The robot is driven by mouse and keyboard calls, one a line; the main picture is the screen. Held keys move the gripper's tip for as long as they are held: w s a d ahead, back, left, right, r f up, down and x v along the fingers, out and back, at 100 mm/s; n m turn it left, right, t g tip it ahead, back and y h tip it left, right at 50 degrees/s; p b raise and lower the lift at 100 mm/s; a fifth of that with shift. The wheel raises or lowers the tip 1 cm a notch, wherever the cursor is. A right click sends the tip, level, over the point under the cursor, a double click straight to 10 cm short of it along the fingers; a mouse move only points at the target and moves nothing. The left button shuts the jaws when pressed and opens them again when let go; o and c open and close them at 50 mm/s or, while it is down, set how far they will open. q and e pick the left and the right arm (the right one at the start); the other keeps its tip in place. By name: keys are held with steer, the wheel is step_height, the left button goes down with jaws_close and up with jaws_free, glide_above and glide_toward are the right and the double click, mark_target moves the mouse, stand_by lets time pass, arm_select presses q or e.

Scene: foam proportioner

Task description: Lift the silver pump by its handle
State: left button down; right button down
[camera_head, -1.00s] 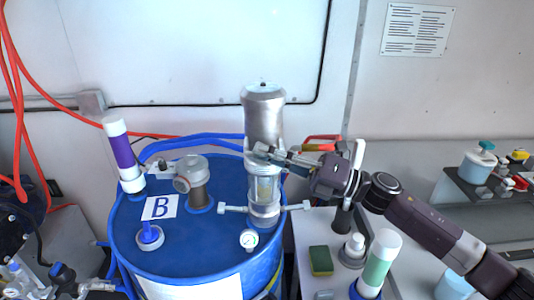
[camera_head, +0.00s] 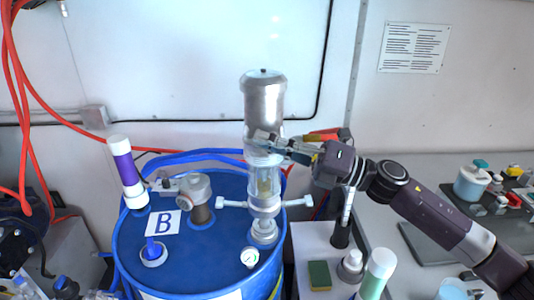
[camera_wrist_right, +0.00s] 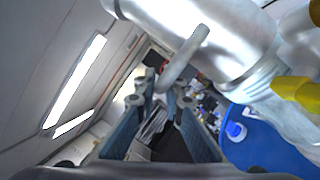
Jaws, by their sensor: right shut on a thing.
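The silver pump (camera_head: 263,105) stands upright at the right part of the blue barrel (camera_head: 200,262), with its crossbar clear above the lid. Its lower end is still at the lid, and I cannot tell how much is inside. My right gripper (camera_head: 272,146) is at the pump's right side, shut on its handle. In the right wrist view the pump body (camera_wrist_right: 235,35) fills the upper right, and the curved silver handle (camera_wrist_right: 184,60) runs down to the fingertips (camera_wrist_right: 166,98). My left gripper is not in view.
A purple-banded cylinder (camera_head: 126,168), a "B" label (camera_head: 164,223) and a gauge (camera_head: 250,257) are on the barrel. A green-banded cylinder (camera_head: 376,277) and a sponge (camera_head: 319,275) are at the right. A black cable runs on the wall behind; the space above the pump is free.

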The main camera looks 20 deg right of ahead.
steer(key=shift+r, duration=0.3)
steer(key=c, duration=2)
jaws_free()
steer(key=shift+f, duration=0.1)
steer(key=shift+s+d+f, duration=0.2)
steer(key=shift+s+d, duration=0.05)
steer(key=shift+d, duration=0.2)
steer(key=shift+v, duration=5.5)
steer(key=shift+r, duration=0.2)
